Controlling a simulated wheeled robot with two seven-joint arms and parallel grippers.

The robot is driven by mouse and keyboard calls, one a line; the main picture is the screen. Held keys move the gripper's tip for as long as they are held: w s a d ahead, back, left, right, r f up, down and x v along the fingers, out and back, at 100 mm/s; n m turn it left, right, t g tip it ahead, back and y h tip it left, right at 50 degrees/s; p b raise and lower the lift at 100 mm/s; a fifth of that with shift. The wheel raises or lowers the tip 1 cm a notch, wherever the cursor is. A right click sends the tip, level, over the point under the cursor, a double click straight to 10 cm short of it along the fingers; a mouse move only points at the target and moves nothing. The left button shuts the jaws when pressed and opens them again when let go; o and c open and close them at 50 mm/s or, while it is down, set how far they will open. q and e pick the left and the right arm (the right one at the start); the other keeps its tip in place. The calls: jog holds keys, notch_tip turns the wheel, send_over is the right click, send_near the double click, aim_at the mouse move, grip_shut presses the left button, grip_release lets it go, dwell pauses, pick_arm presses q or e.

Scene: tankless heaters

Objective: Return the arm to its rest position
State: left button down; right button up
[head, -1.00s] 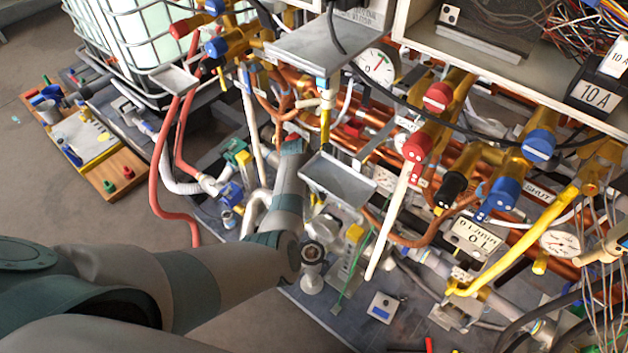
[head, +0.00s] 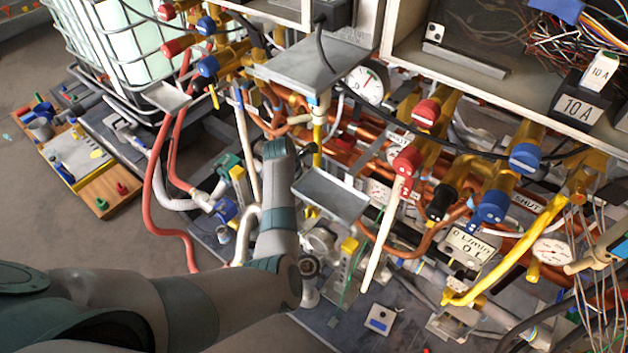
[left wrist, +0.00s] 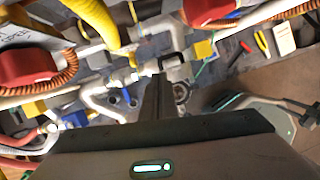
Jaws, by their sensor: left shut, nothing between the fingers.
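My left arm (head: 230,295) comes in from the lower left in the head view and bends upward at the elbow. Its forearm (head: 278,210) stands among the pipes, left of a small grey metal shelf (head: 330,193). The left gripper is hidden in the head view, behind the end of the forearm. In the left wrist view, the left gripper's dark fingers (left wrist: 158,95) are together, with nothing between them. They point toward pipes and fittings; I cannot tell whether they touch any.
Red-handled valves (head: 407,160), blue-handled valves (head: 493,200) and copper pipes crowd the middle and right. A red hose (head: 157,200) and a white pipe (head: 243,150) stand close left of the forearm. A caged tank (head: 125,45) is at the upper left. Open floor (head: 60,220) lies left.

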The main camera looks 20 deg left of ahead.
pick_arm(q)
jog(key=shift+s, duration=0.1)
jog(key=s+a+f+m+y, duration=0.15)
jog(key=s+a+m, duration=0.25)
jog(key=s+m, duration=0.4)
jog(key=s+a+m+y, duration=0.2)
jog(key=s+a+m, duration=0.25)
jog(key=s, duration=0.45)
jog(key=s+d+r+m, duration=0.3)
jog(key=s+m, duration=0.4)
jog(key=s, duration=0.1)
jog(key=s+d+r+m+t+h, duration=0.1)
jog(key=s+d+r+m, duration=0.15)
jog(key=s+m, duration=0.45)
jog(key=s+d+r+m, duration=0.35)
jog(key=s+m, duration=0.25)
jog(key=s, duration=0.3)
notch_tip(320, 180, down, 26)
jog(key=w+d, duration=0.2)
jog(key=s+a+f, duration=0.2)
jog(key=s+f, duration=1.2)
jog(key=f, duration=0.5)
jog(key=shift+s+f+m+g, duration=0.2)
jog(key=shift+s+m+g, duration=0.1)
jog(key=shift+m+g, duration=0.1)
